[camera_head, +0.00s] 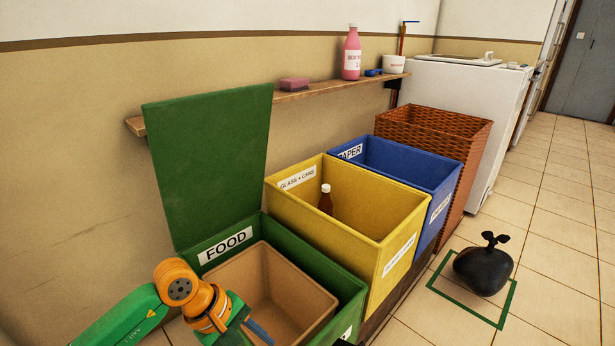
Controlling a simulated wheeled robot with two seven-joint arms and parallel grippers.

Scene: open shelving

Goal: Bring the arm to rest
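My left arm (180,290), green and orange, comes in from the lower left. Its wrist is over the near left corner of the green FOOD bin (345,290), whose lid (207,160) stands open against the wall. My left gripper (258,332) shows only in part at the bottom edge, in front of the bin's tan inside. Its fingers are too hidden to tell whether it is open or holds anything. My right gripper is out of view.
A yellow GLASS + CANS bin (399,262) holds a brown bottle (325,200). Beyond stand a blue PAPER bin (436,208) and a wicker basket (470,163). A black bag (483,270) sits inside a green floor outline. A wall shelf (340,84) holds a pink bottle (351,55).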

